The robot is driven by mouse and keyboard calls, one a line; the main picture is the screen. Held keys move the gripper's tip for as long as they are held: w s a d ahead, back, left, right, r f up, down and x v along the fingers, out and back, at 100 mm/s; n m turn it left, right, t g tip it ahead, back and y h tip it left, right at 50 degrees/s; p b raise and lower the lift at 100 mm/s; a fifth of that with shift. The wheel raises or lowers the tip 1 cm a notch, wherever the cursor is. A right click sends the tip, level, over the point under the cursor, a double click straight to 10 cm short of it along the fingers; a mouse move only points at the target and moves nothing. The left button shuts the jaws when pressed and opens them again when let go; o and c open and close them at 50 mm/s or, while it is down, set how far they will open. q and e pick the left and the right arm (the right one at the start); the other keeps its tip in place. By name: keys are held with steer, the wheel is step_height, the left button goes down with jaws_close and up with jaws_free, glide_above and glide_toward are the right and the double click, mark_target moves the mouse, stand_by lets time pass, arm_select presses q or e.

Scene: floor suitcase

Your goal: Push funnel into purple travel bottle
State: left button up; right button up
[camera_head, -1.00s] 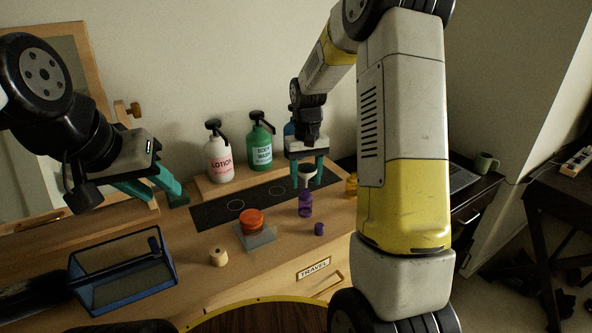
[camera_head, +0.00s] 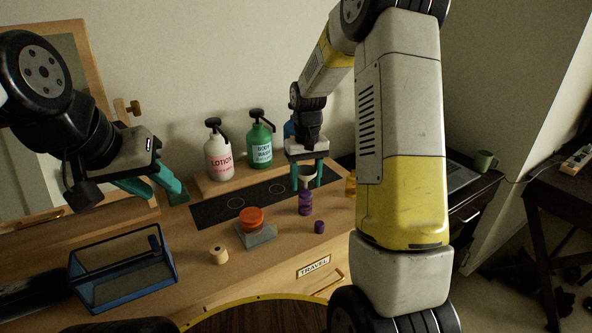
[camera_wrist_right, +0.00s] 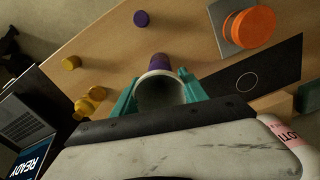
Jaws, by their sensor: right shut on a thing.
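The pale funnel (camera_head: 306,173) is held upright between the teal fingers of my right gripper (camera_head: 307,178). It is directly above the purple travel bottle (camera_head: 305,204), which stands upright on the table. The funnel's lower end meets or overlaps the bottle's top; I cannot tell how deep it sits. In the right wrist view, the funnel's wide mouth (camera_wrist_right: 160,92) lies between the fingers, with the purple bottle (camera_wrist_right: 159,62) partly hidden behind it. My left gripper (camera_head: 152,190) is open and empty, above the table at the left.
A purple cap (camera_head: 319,227) lies near the bottle. An orange lid (camera_head: 252,216) sits on a grey block. A lotion bottle (camera_head: 218,155) and green body wash bottle (camera_head: 260,143) stand behind. A blue-framed tray (camera_head: 120,298) is at the front left. Yellow containers stand to the right.

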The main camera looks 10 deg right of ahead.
steer(key=shift+f, duration=0.8)
stand_by(0.6)
steer(key=o, duration=1.4)
